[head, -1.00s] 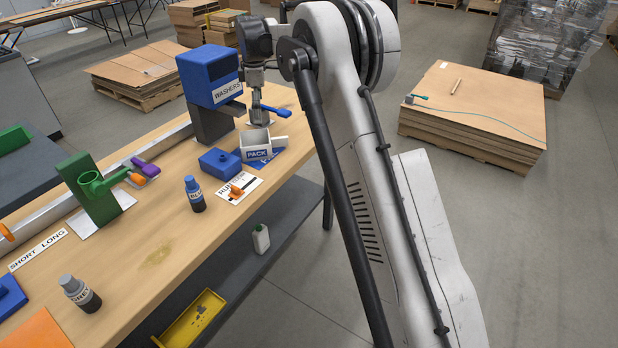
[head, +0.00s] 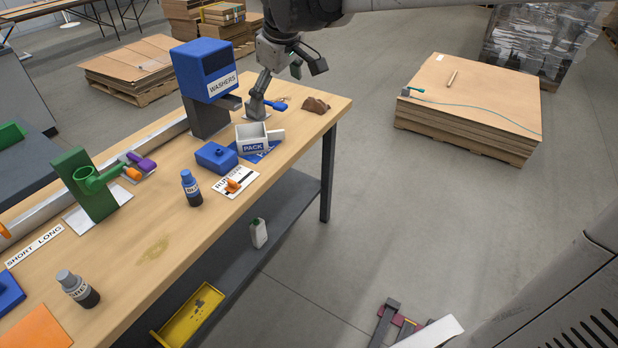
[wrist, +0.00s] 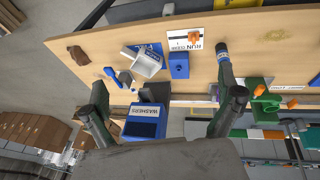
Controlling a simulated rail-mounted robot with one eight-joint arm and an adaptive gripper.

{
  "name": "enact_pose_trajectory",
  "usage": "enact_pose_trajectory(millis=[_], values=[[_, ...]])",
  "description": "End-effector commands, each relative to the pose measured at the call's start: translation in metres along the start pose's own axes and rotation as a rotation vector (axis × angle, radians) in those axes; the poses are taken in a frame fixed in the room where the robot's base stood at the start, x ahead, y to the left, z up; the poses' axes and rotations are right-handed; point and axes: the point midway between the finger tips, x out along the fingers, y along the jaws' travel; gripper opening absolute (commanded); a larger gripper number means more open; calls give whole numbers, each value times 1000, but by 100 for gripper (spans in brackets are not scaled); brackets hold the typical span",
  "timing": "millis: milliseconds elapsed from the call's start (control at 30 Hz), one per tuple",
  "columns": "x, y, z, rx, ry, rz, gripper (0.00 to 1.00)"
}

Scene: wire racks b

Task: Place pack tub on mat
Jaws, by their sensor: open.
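The pack tub (head: 253,144) is a small white open tub with a PACK label and a side tab, upright near the far end of the bench. It also shows in the wrist view (wrist: 148,66). The blue mat (head: 267,153) lies against its front right side, partly hidden by the tub; I cannot tell how much of the tub overlaps it. In the wrist view the mat (wrist: 156,48) shows beside the tub. My gripper (head: 290,80) is above and behind the tub, apart from it. In the wrist view my gripper (wrist: 163,76) is wide open and empty.
A blue WASHERS dispenser (head: 205,75) stands close behind the tub, beside a fixture with a blue lever (head: 276,105). A brown lump (head: 316,105) sits at the corner.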

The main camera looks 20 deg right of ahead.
Motion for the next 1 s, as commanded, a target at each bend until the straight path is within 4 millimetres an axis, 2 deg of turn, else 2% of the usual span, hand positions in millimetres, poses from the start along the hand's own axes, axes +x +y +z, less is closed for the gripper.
enact_pose_trajectory(millis=[100, 333, 500, 700, 833, 1000], values=[[-13, -22, 32, 79, 30, 19, 100], [-25, -62, 92, 239, 95, 50, 100], [-24, -92, 136, 358, 146, 66, 100], [-12, -123, 183, 485, 205, 76, 100], [-5, -136, 203, 542, 233, 79, 100], [0, -143, 214, 575, 248, 79, 100]])
